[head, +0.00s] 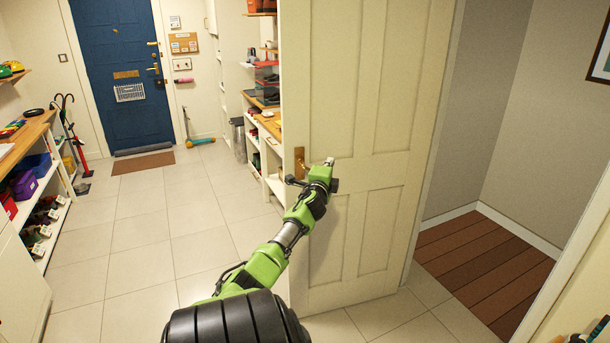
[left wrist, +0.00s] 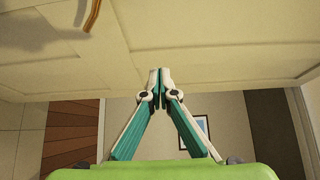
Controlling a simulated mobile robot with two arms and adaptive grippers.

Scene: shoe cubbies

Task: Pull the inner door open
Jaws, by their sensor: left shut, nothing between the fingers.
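The inner door (head: 352,240) is a cream panelled door that stands ajar, with a gap on its right side showing a room beyond. Its brass handle (head: 300,163) is near the door's left edge. My left gripper (head: 329,162) is just right of the handle, in front of the door panel. In the left wrist view, the fingers (left wrist: 160,74) are shut and empty, pointing at the door face (left wrist: 220,40). The handle (left wrist: 92,15) is at the upper left there, apart from the fingers. Whether the fingertips touch the door is unclear. My right gripper is not in view.
Tiled floor (head: 150,225) is clear to the left. A shoe shelf (head: 50,215) lines the left side, and a blue front door (head: 118,60) stands at the back.

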